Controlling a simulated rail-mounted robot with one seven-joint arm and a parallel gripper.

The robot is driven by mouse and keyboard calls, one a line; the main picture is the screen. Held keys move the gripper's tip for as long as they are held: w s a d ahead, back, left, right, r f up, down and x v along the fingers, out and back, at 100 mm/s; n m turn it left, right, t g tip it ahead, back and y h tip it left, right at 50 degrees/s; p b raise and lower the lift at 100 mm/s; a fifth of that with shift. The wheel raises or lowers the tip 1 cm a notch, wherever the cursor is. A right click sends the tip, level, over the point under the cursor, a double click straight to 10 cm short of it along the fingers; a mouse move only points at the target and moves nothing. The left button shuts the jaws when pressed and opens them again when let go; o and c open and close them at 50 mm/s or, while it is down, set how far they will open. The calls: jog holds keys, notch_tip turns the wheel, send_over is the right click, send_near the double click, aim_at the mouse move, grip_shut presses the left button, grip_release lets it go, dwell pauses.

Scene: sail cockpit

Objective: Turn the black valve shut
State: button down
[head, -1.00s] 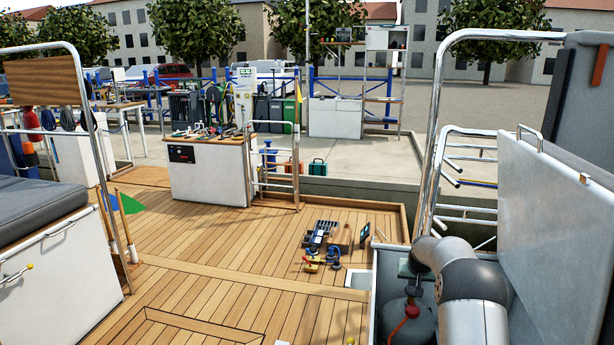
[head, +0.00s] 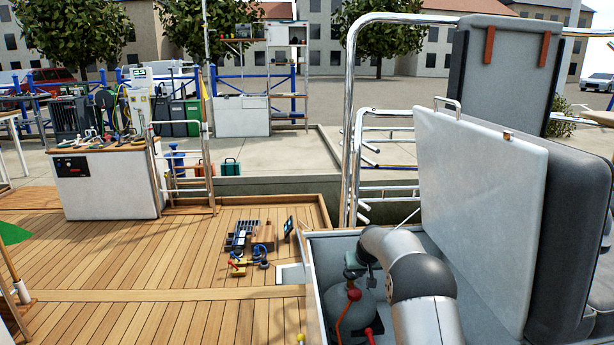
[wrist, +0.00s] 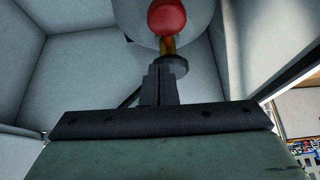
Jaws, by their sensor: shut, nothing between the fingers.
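A grey gas bottle (head: 342,312) stands in the open locker in the head view, with a red fitting (head: 353,295) and an orange-red hose on it. In the wrist view a red rounded part (wrist: 167,17) sits on a brass stem in front of the pale bottle. A dark round disc (wrist: 176,66) at the stem's base looks like the black valve. My gripper (wrist: 160,72) is shut and empty, its fingertips beside the disc at its left edge. I cannot tell whether they touch. In the head view the fingertips are not clearly visible.
Tools (head: 245,250) lie on the wooden deck to the left. The deck's middle (head: 130,260) is mostly clear.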

aim_at(351, 275)
jog(key=shift+f+b, duration=0.4)
jog(key=shift+f, duration=0.95)
jog(key=shift+w+a, duration=0.1)
jog(key=shift+w, duration=0.25)
jog(key=shift+s+a+p, duration=0.1)
jog(key=shift+a+p, duration=0.25)
jog(key=shift+p, duration=0.05)
jog(key=shift+a, duration=0.7)
